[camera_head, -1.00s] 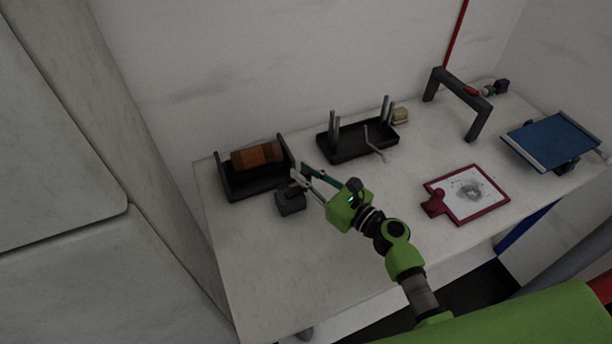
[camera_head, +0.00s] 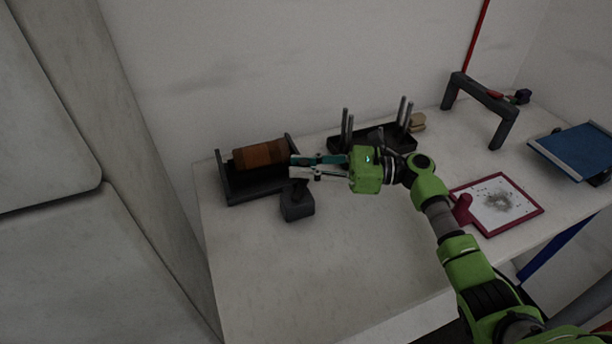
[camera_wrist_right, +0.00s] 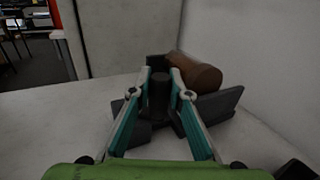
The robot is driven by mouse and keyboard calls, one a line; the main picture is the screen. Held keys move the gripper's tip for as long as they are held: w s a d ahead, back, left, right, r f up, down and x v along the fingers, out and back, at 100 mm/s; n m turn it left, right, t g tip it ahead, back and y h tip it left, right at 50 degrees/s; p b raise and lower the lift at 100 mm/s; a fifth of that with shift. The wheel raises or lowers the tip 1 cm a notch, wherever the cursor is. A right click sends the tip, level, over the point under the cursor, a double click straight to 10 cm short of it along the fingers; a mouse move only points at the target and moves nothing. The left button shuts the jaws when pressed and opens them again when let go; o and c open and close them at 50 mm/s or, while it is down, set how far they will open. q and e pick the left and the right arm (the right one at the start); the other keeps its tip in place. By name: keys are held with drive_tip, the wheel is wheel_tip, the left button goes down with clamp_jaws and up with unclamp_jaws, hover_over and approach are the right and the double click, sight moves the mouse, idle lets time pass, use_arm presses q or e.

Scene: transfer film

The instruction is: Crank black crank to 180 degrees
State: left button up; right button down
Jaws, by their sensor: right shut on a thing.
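The black crank's upright, dark round handle (camera_wrist_right: 159,92) is between my right gripper's fingertips in the right wrist view, with dark parts below it. My right gripper (camera_head: 292,165) is shut on this handle at the right end of the black roll holder (camera_head: 262,187). A brown roll (camera_head: 261,155) lies in the holder; it also shows behind the fingers in the wrist view (camera_wrist_right: 197,74). In the head view the fingers point left and the crank is mostly hidden. Its exact angle cannot be told. My left gripper is not in view.
A dark block (camera_head: 297,203) stands just in front of the holder's right end. A black tray with metal posts (camera_head: 347,124) is behind my right arm. A red-framed board (camera_head: 497,205), a grey arch (camera_head: 481,95) and a blue panel (camera_head: 575,150) are farther right. The front left table is clear.

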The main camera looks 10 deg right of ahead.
drive_tip(key=shift+a+g, duration=0.1)
drive_tip(key=shift+g, duration=0.2)
drive_tip(key=shift+n, duration=0.3)
drive_tip(key=c, duration=1.9)
unclamp_jaws()
wheel_tip(320, 180, up, 10)
drive_tip(key=shift+w, duration=0.1)
